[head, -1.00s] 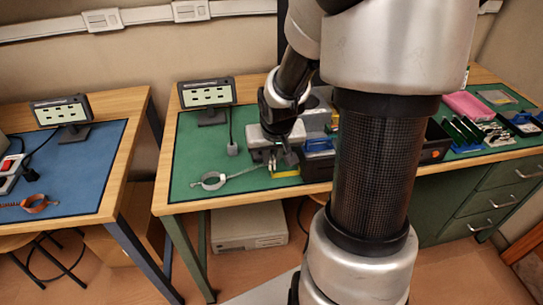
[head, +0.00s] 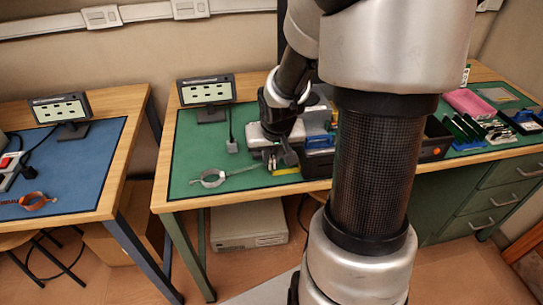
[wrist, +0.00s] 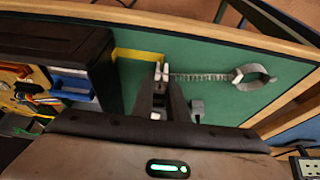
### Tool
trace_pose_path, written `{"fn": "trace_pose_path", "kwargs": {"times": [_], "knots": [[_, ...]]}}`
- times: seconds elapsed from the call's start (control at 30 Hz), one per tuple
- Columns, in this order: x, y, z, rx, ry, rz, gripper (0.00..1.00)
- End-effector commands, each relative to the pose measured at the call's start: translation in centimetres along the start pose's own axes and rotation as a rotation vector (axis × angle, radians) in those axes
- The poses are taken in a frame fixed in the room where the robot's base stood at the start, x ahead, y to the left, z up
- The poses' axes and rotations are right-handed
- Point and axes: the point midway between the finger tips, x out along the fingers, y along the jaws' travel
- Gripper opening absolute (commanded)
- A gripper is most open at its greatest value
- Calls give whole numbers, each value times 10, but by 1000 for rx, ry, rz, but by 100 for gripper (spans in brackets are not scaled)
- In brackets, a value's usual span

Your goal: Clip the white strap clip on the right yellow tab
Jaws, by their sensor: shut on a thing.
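My gripper (wrist: 161,82) is shut on the white strap clip (wrist: 158,71), low over the green mat; the fingers hide part of the clip. A grey strap (wrist: 205,76) runs from it to a round grey band (wrist: 256,76) lying on the mat, also seen in the head view (head: 213,178). A yellow tab (wrist: 134,57) lies just beyond and left of the fingertips in the wrist view. It shows right of my gripper (head: 277,162) in the head view (head: 287,171). I cannot tell whether clip and tab touch. Only one such tab is clearly visible.
A black case (wrist: 55,52) stands left of my gripper in the wrist view. A small grey block (wrist: 197,107) is close on the right. A display (head: 206,90) stands at the mat's back left. The mat around the band is clear.

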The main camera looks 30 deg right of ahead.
Motion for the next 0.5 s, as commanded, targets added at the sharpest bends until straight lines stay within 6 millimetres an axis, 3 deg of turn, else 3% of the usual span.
{"fn": "trace_pose_path", "kwargs": {"times": [0.5], "knots": [[7, 0, 3, 0, 0, 0, 1]]}}
